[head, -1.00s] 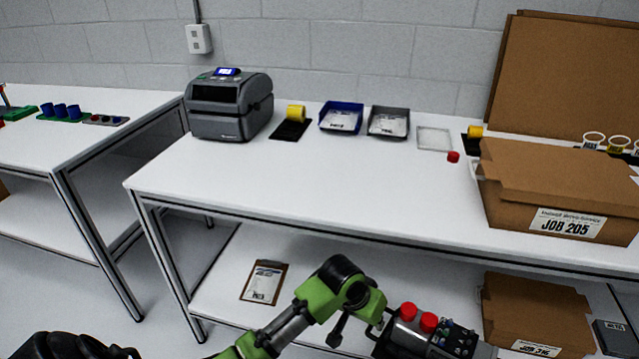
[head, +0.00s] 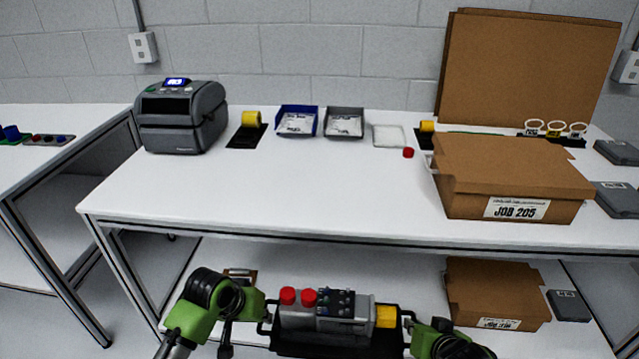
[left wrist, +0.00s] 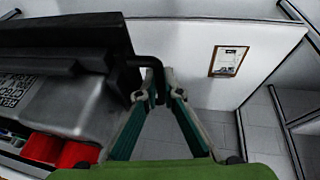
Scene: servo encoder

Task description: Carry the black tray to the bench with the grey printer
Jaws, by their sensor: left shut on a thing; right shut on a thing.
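The black tray (head: 290,344) is held level in front of the bench, at the bottom of the head view. It carries a grey device (head: 325,318) with red caps and a yellow part. My left gripper (head: 266,316) is shut on the tray's left handle. In the left wrist view the fingers (left wrist: 152,88) close around the black handle at the tray's edge (left wrist: 75,35). My right gripper (head: 408,325) is shut on the tray's right handle. The grey printer (head: 180,118) stands at the back left of the white bench (head: 270,190).
The bench top's front middle is clear. A cardboard box marked JOB 205 (head: 510,175) takes up the right. A blue bin (head: 296,121), a grey bin (head: 344,123) and a small red cap (head: 408,153) lie toward the back. Another bench (head: 60,130) stands at left.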

